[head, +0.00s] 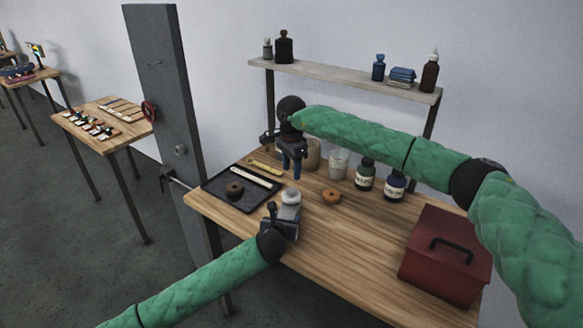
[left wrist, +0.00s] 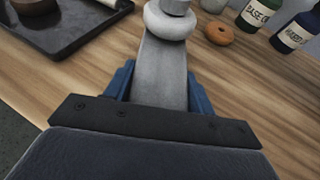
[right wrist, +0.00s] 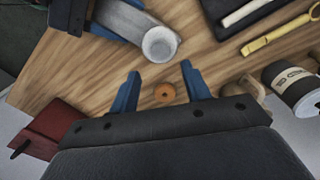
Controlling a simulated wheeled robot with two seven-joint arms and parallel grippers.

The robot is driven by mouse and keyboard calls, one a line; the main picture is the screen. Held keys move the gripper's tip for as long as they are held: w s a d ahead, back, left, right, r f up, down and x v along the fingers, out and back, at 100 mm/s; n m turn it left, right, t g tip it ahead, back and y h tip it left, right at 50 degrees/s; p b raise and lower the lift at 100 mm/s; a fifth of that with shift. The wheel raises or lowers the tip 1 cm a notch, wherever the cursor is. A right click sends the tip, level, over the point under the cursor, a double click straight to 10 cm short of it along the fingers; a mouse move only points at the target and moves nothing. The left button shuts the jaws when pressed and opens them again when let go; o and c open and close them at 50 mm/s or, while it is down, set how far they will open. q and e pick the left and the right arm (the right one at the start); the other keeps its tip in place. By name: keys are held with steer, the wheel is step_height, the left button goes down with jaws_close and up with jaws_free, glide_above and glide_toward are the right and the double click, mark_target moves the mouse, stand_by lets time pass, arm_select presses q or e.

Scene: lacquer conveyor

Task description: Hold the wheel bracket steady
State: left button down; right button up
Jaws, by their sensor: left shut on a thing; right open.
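The wheel bracket is a grey piece (left wrist: 160,72) with a pale rounded wheel (left wrist: 170,22) at its far end. In the head view the pale wheel (head: 291,197) shows near the table's front left edge. My left gripper (head: 281,220) is shut on the bracket, its blue fingers on either side of it. The bracket (right wrist: 122,18) also shows at the upper left of the right wrist view. My right gripper (head: 291,172) is open and empty above the table, behind the bracket. Its two blue fingers (right wrist: 162,84) are apart, with nothing between them.
An orange ring (head: 331,196) lies right of the bracket. A dark tray (head: 222,198) holds a brown ring and a pale-handled tool. A yellow tool (head: 264,168) lies behind it. Cups and labelled bottles (head: 365,176) stand farther back. A red toolbox (head: 440,268) sits at the right.

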mark_target(291, 190)
steer(key=shift+f, duration=0.1)
steer(key=shift+f, duration=3.9)
steer(key=shift+c, duration=0.5)
steer(key=c, duration=0.9)
steer(key=m, duration=2.2)
steer(key=o, duration=1.1)
